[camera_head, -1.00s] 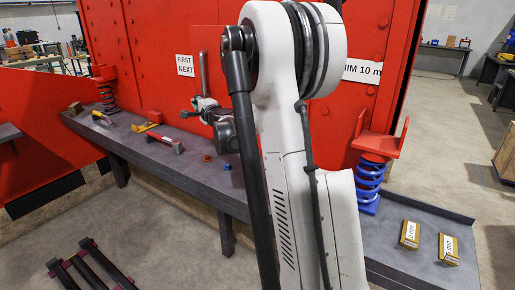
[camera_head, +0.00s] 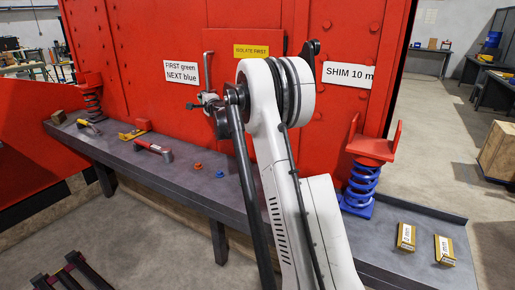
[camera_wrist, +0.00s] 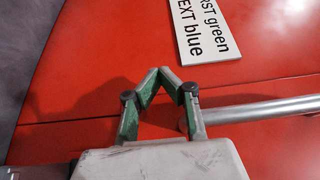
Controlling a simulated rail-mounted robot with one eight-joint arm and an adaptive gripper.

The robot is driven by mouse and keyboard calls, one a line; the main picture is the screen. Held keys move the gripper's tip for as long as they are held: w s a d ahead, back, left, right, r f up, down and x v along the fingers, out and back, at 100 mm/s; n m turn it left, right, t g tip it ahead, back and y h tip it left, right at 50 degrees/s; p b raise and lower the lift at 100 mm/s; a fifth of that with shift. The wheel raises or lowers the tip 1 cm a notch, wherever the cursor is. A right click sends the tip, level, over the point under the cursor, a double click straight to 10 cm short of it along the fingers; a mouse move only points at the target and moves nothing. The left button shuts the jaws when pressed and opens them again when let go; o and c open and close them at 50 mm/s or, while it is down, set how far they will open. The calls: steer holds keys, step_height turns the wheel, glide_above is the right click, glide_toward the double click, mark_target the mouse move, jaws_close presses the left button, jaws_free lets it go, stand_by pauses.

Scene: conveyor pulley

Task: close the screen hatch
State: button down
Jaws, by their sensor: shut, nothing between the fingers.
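The hatch (camera_head: 222,45) is a red panel on the red wall, with a yellow "ISOLATE FIRST" label (camera_head: 251,51). It looks flat against the wall in the head view, but I cannot tell whether it is fully closed; my arm hides its lower right. A grey metal bar handle (camera_head: 207,68) stands at its left edge. It shows in the wrist view as a bar (camera_wrist: 258,109), right of my gripper. My gripper (camera_wrist: 161,72) is shut and empty, its fingertips close together over the red surface. It appears in the head view near the handle's lower end.
A grey bench (camera_head: 150,175) runs below the wall with a red-handled tool (camera_head: 153,149), an orange part (camera_head: 197,166) and a blue part (camera_head: 220,174). A blue spring (camera_head: 361,185) stands at right beside two shim boxes (camera_head: 406,237). A white sign (camera_wrist: 206,30) is near my fingers.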

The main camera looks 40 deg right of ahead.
steer(key=s+a+r+n+y, duration=0.25)
steer(key=s+a, duration=0.35)
steer(key=a, duration=0.6)
steer(key=s+a+r+n+y, duration=0.2)
steer(key=s+a+r+n, duration=0.3)
steer(key=a, duration=0.7)
steer(key=s+a+f+n+g+y, duration=0.1)
steer(key=s+a+n+g, duration=0.1)
steer(key=s+a, duration=0.4)
steer(key=s+a+n+g+y, duration=0.1)
steer(key=s+a+n, duration=0.25)
steer(key=s, duration=0.55)
steer(key=s+a+f+n+g, duration=0.2)
steer(key=s+f, duration=0.1)
steer(key=s, duration=0.5)
steer(key=s+a+f+n+g, duration=0.2)
steer(key=s+a, duration=0.1)
steer(key=s, duration=0.4)
steer(key=s+d+f+n+g+h, duration=0.1)
steer(key=s+f, duration=0.4)
steer(key=s, duration=0.4)
steer(key=s+d+f+n+g+h, duration=0.2)
steer(key=s+f, duration=0.4)
steer(key=s, duration=0.4)
steer(key=shift+g, duration=0.3)
